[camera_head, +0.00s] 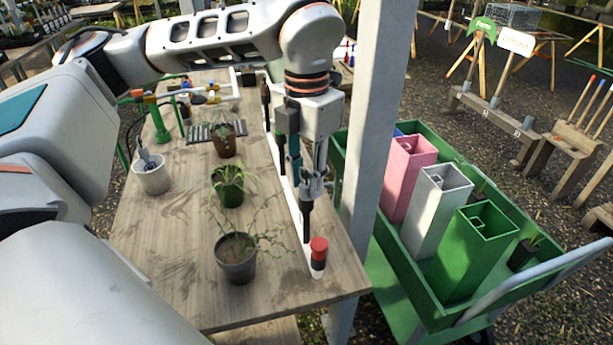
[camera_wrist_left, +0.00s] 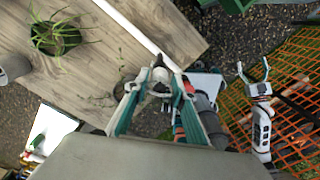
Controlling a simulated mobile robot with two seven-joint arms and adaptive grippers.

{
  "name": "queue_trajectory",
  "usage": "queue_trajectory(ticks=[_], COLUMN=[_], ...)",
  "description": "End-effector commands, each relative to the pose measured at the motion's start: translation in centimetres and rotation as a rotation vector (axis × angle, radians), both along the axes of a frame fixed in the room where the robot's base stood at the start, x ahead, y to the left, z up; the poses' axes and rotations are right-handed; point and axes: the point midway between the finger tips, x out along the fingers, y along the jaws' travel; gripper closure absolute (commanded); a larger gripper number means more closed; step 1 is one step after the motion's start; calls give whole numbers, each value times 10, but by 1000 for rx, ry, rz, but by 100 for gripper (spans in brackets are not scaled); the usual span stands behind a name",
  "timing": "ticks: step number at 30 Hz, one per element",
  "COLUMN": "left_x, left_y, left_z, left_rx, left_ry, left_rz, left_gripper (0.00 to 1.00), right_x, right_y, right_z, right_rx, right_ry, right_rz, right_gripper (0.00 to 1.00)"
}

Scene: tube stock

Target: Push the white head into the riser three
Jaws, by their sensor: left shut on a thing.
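My left gripper (camera_head: 312,187) reaches down over the near part of the white pipe (camera_head: 291,198) on the wooden table. In the left wrist view it (camera_wrist_left: 160,68) is shut on a small pale piece, which looks like the white head (camera_wrist_left: 160,86); its fingers hide most of it. A black riser (camera_head: 306,222) stands upright just below the fingers; I cannot tell whether the head touches it. More black risers (camera_head: 278,148) stand farther back along the pipe. My right gripper (camera_wrist_left: 253,67) is open and empty in the left wrist view, off to the side.
A red-topped piece (camera_head: 318,247) stands at the pipe's near end. Potted plants (camera_head: 237,262) stand left of the pipe, with a white pot (camera_head: 152,175) farther left. A grey post (camera_head: 374,110) and a green cart (camera_head: 402,285) with tall square tubes stand close on the right.

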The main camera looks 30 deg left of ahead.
Motion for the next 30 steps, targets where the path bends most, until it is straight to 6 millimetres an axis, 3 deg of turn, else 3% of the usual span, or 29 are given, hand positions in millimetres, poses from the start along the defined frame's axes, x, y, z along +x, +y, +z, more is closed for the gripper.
queue_trajectory(ticks=[3, 4, 6, 19, 30], left_x=[-1, -1, -1, 0, 1], left_y=[0, 0, 0, 0, -1], left_z=[-2, -2, -2, 7, 75], left_rx=[2, 2, 2, 1, 1], left_ry=[5, 5, 5, 0, -1], left_rz=[-1, -1, -1, -1, 1], left_gripper=[86, 67, 56, 56, 56], right_x=[0, 0, 0, -1, 0], right_y=[0, 0, 0, 0, 0], right_z=[-1, -1, -1, 0, 0], right_rx=[0, 0, 0, 1, 0], right_ry=[1, 0, 1, 0, -1], right_rz=[0, 0, 0, -1, 0], right_gripper=[25, 25, 25, 25, 25])
